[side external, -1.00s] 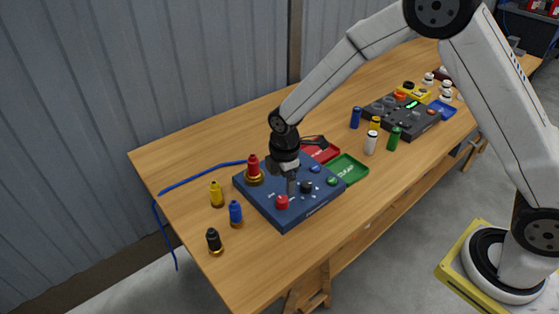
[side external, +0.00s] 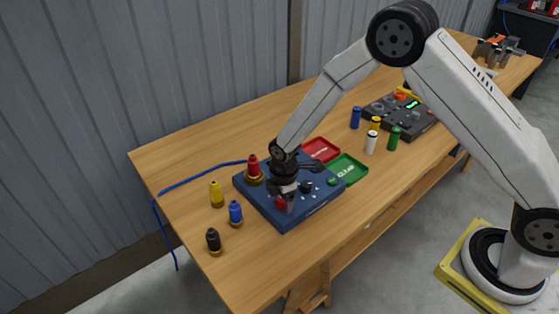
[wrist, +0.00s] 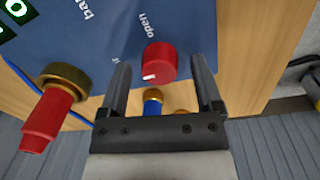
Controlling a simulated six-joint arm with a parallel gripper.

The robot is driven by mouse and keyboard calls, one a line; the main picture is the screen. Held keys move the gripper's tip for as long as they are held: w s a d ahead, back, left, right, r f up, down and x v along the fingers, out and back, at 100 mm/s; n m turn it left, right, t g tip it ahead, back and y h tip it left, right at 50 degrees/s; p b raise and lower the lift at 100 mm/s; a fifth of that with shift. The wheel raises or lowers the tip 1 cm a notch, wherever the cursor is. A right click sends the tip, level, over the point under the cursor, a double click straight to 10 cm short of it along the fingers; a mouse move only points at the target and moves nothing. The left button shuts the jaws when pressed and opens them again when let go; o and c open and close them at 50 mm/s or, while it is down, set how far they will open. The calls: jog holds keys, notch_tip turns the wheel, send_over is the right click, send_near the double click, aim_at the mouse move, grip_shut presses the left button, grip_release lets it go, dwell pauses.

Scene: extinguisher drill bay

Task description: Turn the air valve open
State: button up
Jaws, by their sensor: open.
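The air valve appears to be the small red knob (side external: 281,204) near the front left corner of the blue panel (side external: 262,203). In the wrist view the red knob (wrist: 159,60) has a white mark on its rim and the word "open" printed beside it. My gripper (side external: 287,205) is over the panel at the knob, partly hiding it. In the wrist view my gripper (wrist: 160,68) is open, with one finger on each side of the knob and gaps visible between. Whether the fingertips are level with the knob is hard to tell.
A tall red fitting with a brass base (side external: 254,172) stands on the panel's left corner. Yellow (side external: 217,195), blue (side external: 235,214) and black (side external: 214,241) cylinders stand to the left. Red (side external: 320,149) and green (side external: 347,168) trays lie behind. A dark console (side external: 412,122) is farther back.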

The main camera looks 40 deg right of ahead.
grip_shut()
jog(key=shift+m, duration=0.3)
jog(key=m, duration=0.8)
jog(key=shift+m, duration=0.3)
jog(key=m, duration=0.4)
jog(key=shift+m+g, duration=0.4)
jog(key=shift+m, duration=2.1)
